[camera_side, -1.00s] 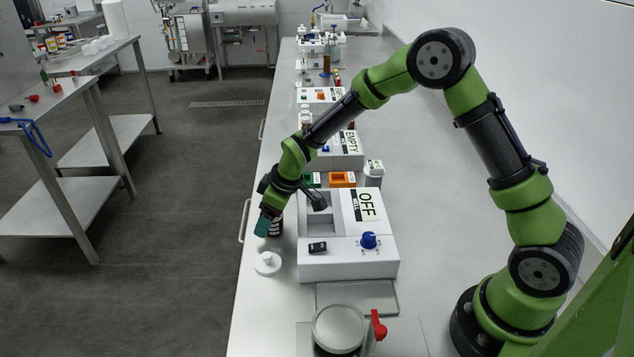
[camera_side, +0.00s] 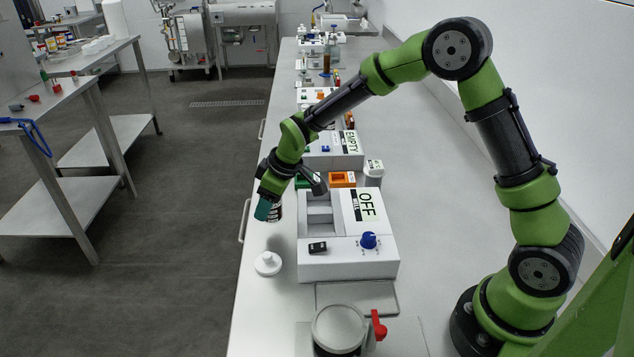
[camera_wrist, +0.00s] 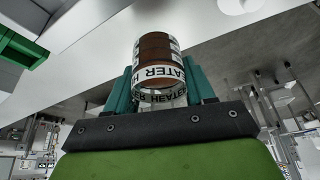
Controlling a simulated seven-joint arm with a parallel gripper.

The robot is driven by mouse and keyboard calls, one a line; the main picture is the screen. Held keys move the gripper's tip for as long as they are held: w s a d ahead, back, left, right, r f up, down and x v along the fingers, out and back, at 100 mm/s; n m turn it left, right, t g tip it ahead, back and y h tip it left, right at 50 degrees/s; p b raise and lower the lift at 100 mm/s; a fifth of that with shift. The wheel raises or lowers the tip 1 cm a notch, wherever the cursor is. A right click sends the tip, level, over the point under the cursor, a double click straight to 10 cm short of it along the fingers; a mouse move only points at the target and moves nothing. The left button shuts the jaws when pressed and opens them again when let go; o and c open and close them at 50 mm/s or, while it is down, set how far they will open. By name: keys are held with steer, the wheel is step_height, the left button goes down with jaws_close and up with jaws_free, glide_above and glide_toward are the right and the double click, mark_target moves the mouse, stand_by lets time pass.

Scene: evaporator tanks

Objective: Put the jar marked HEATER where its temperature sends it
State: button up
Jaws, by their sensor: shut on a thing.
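The jar marked HEATER (camera_wrist: 155,62) is between my gripper's teal fingers (camera_wrist: 160,92) in the wrist view. It is a clear jar with brown contents and a white label with black letters. In the side view my gripper (camera_side: 268,208) is shut on the jar (camera_side: 275,213), which is mostly hidden behind the fingers. The jar is held just above the bench, left of a white box unit (camera_side: 340,262) with an OFF display (camera_side: 366,206). A green holder (camera_side: 303,183) and an orange holder (camera_side: 342,179) stand behind that unit. No temperature reading is legible.
A white knobbed piece (camera_side: 267,264) lies on the bench in front of my gripper. A labelled white container (camera_side: 373,174) stands right of the orange holder. Farther back is a unit marked EMPTY (camera_side: 350,142). A round-topped vessel with a red handle (camera_side: 340,328) is in front.

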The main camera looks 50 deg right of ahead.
step_height(320, 180, up, 6)
steer(key=shift+f, duration=0.15)
steer(key=s+d+r+m+h, duration=0.1)
steer(key=s+d+r+m, duration=0.25)
steer(key=s, duration=0.35)
steer(key=s+d+r+m+h, duration=0.1)
steer(key=s+d+r+m, duration=0.15)
steer(key=s+d, duration=0.35)
steer(key=w+a+f+n, duration=0.2)
steer(key=w+a, duration=0.1)
steer(key=w, duration=0.1)
steer(key=w+a+f+n+y, duration=0.1)
steer(key=w+a+f, duration=0.1)
steer(key=w+a, duration=0.1)
steer(key=w+a+f+n+y, duration=0.1)
steer(key=w+a+f+n, duration=0.1)
steer(key=w, duration=0.4)
steer(key=shift+a+n, duration=0.3)
steer(key=shift+a, duration=0.45)
steer(key=shift+r, duration=0.25)
step_height(320, 180, down, 10)
steer(key=shift+r, duration=0.15)
